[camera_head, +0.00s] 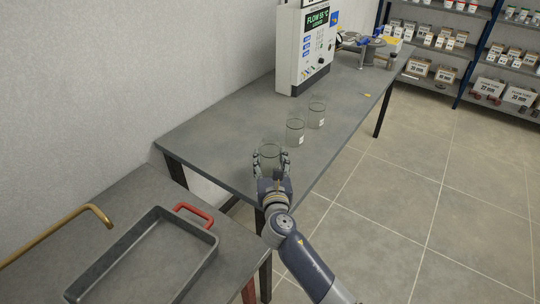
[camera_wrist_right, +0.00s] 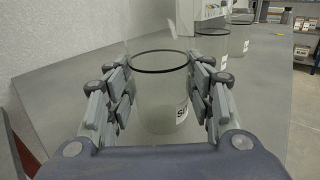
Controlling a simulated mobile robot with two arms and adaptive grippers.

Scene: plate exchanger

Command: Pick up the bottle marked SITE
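A clear glass bottle (camera_head: 269,156) with a dark rim stands upright near the front end of the grey table. My right gripper (camera_head: 271,161) is around this bottle, one finger on each side. In the wrist view the fingers (camera_wrist_right: 163,80) look spread, with a narrow gap at the bottle's right side; contact on the left is unclear. My left gripper is not in view.
Two similar glass bottles (camera_head: 295,130) (camera_head: 317,113) stand behind in a row, labels too small to read. A white machine with a display (camera_head: 305,48) stands farther back. A dark tray with red handle (camera_head: 150,250) lies on the nearer bench, beside a brass rod (camera_head: 60,236).

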